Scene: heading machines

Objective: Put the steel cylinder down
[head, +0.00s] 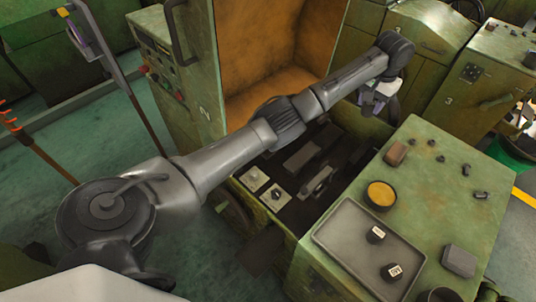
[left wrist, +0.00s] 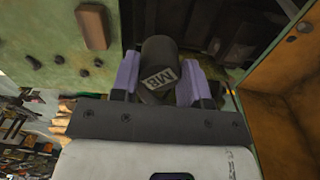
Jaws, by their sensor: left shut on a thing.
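My left gripper (head: 374,104) is at the end of the arm that reaches across the head view to the upper right. Its two pale purple fingers show in the left wrist view (left wrist: 158,78), shut on a dark steel cylinder (left wrist: 160,52). The cylinder's end face has a pale label that seems to read M8. In the head view the gripper is beyond the dark machine bed, near the far end of the green table; the held cylinder is hard to make out there. My right gripper is not in view.
The green table (head: 440,180) carries a grey tray (head: 345,238) with two labelled dark cylinders (head: 376,235), (head: 392,272), a yellow-topped round cup (head: 380,195), a brown block (head: 396,153) and a grey block (head: 459,261). An open orange-lined cabinet (head: 270,50) stands behind the dark bed (head: 300,160).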

